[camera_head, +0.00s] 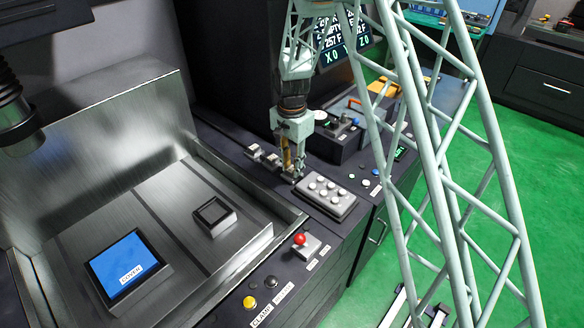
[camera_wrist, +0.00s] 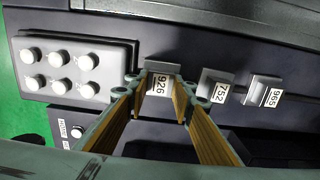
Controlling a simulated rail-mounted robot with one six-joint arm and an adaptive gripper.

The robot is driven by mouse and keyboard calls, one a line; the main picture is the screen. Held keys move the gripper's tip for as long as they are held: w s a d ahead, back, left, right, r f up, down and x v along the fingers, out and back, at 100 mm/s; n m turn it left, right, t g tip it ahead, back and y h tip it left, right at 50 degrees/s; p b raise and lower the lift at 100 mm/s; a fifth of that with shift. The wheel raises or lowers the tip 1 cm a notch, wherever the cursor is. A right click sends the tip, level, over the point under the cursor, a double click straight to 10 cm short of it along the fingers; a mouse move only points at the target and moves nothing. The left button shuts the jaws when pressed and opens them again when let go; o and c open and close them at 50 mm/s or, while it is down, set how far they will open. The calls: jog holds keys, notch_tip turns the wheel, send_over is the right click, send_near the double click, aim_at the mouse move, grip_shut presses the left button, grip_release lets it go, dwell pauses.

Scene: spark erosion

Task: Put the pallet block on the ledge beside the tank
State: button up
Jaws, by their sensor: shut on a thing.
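My gripper (camera_head: 291,171) points down over the dark ledge (camera_head: 226,150) beside the metal tank (camera_head: 165,130). In the wrist view my gripper (camera_wrist: 158,105) has its wooden-faced fingers closed on a small grey block with a white label reading 926 (camera_wrist: 160,68). The block is at the ledge, close to the button panel; I cannot tell whether it touches the surface. In the head view the fingers mostly hide it. Two similar labelled blocks, 752 (camera_wrist: 214,84) and 965 (camera_wrist: 264,90), stand in a row beside it on the ledge.
A grey panel with several white knobs (camera_head: 326,196) sits right beside my gripper. Inside the tank are a blue-topped COVER box (camera_head: 128,262) and a small open square holder (camera_head: 213,213). A red button (camera_head: 300,239) stands on the front rim.

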aim_at(292, 169)
jog(key=shift+f, duration=0.2)
dwell(0.3)
jog(key=o, duration=1.1)
jog(key=shift+r, duration=0.1)
jog(key=shift+r, duration=6)
jog(key=shift+r, duration=0.15)
